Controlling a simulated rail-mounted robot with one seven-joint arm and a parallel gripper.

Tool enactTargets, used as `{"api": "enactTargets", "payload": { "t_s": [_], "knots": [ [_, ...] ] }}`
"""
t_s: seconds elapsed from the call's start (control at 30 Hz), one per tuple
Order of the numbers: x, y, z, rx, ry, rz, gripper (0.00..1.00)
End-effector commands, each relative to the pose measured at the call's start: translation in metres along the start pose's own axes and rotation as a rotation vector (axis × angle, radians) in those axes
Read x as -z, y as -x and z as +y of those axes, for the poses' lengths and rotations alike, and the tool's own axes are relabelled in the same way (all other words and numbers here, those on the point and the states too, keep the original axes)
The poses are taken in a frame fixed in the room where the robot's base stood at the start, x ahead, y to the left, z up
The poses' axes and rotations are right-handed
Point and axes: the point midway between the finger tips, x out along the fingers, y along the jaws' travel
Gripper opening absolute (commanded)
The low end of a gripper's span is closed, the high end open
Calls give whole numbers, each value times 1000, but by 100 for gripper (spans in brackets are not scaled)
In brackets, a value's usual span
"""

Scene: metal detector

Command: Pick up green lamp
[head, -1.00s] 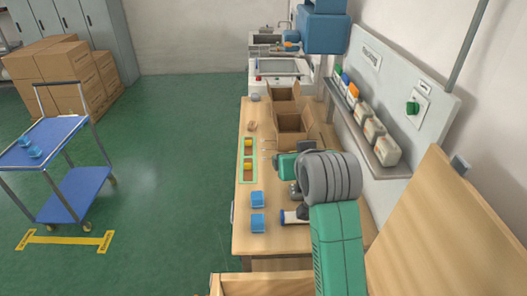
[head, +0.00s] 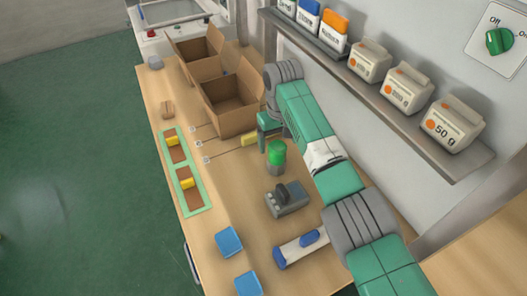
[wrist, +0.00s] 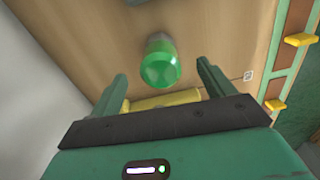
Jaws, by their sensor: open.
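The green lamp (head: 276,155), a green dome on a grey base, stands upright on the wooden table right of the green-framed board. In the wrist view the lamp (wrist: 159,65) shows from above, beyond and between my open fingers. My gripper (wrist: 161,76) is empty. In the head view my gripper (head: 263,132) is just behind the lamp, near the open cardboard box; its fingers are partly hidden. I cannot tell its exact height over the table. A yellow bar (wrist: 163,101) shows between the fingers in the wrist view, nearer the palm than the lamp.
A grey device with a dark handle (head: 287,200) and a blue-and-white tool (head: 301,247) lie in front of the lamp. Blue blocks (head: 229,241) sit at the front left. An open cardboard box (head: 229,105) stands behind. The wall shelf (head: 380,90) runs along the right.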

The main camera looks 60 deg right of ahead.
Motion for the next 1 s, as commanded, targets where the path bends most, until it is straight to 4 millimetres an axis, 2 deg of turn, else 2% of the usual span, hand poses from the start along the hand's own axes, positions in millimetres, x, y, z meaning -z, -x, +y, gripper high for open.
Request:
{"api": "enactTargets", "payload": {
  "t_s": [0.2,0.37,0.63,0.83,0.87,1.0],
  "knots": [
    [0,-26,-1,1,1,0,81],
    [1,-31,-1,0,2,1,81],
    [4,-76,1,-1,2,2,81],
    [4,-76,1,0,2,4,81],
    [4,-76,1,0,2,3,79],
    [4,-76,1,0,2,3,52]
  ]
}}
